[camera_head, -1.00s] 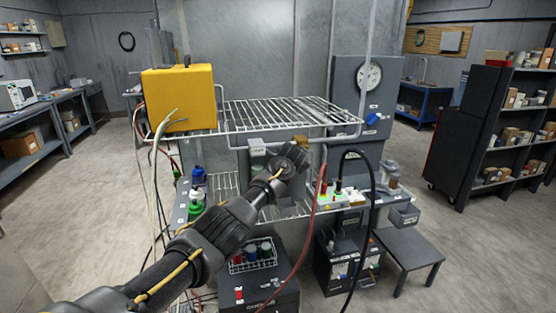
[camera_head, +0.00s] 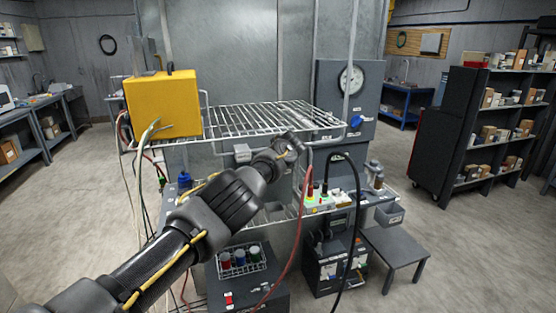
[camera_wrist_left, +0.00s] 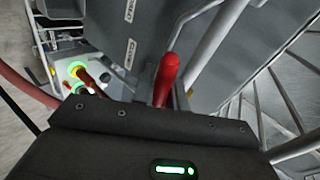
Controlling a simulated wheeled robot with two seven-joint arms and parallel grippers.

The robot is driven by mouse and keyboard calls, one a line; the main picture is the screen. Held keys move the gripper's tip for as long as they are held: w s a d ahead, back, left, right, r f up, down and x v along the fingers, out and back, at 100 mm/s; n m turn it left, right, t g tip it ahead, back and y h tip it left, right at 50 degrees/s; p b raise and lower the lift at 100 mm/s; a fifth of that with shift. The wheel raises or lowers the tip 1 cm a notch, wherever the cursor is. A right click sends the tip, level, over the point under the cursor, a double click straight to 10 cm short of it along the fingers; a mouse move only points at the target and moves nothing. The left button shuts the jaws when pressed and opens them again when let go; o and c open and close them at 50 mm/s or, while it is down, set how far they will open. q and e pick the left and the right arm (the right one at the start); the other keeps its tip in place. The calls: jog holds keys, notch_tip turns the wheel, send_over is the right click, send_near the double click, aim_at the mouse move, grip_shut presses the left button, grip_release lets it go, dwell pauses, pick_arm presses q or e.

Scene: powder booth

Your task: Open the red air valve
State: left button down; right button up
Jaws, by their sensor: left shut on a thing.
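The red air valve's handle (camera_wrist_left: 167,80) shows in the left wrist view as a red rounded lever between my jaws, beside a grey panel with white labels. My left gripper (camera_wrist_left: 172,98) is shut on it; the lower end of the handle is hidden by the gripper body. In the head view, my left gripper (camera_head: 291,146) is at the front edge of the wire rack, and the valve is hidden behind it. My right gripper is in neither view.
A wire shelf (camera_head: 255,122) with a yellow box (camera_head: 163,104) is above and left of my gripper. A red hose (camera_head: 289,250) and black hose (camera_head: 357,220) hang close by. A pressure gauge (camera_head: 351,79) and blue knob (camera_head: 356,121) are on the grey panel.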

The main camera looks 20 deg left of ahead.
pick_arm(q)
jog(key=shift+r, duration=0.1)
dwell(0.4)
jog(key=c, duration=1.4)
grip_release()
jog(key=shift+r, duration=0.1)
